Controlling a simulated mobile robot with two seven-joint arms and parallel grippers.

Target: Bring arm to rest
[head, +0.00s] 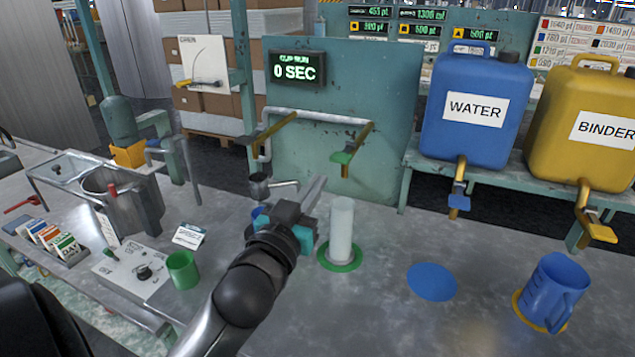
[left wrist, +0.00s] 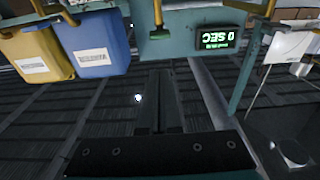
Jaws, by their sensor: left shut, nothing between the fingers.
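My left arm reaches in from the bottom of the head view. Its gripper (head: 318,183) is over the metal bench, beside and left of a pale upright cylinder (head: 341,230). The gripper is shut and empty. In the left wrist view the two fingers (left wrist: 158,75) lie together with nothing between them. My right gripper is in neither view.
The cylinder stands on a green disc (head: 323,257). A blue jug (head: 553,287) stands at the right, and a blue disc (head: 432,282) lies bare. A green cup (head: 183,270) is at the left. WATER (head: 478,75) and BINDER (head: 575,100) containers stand behind.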

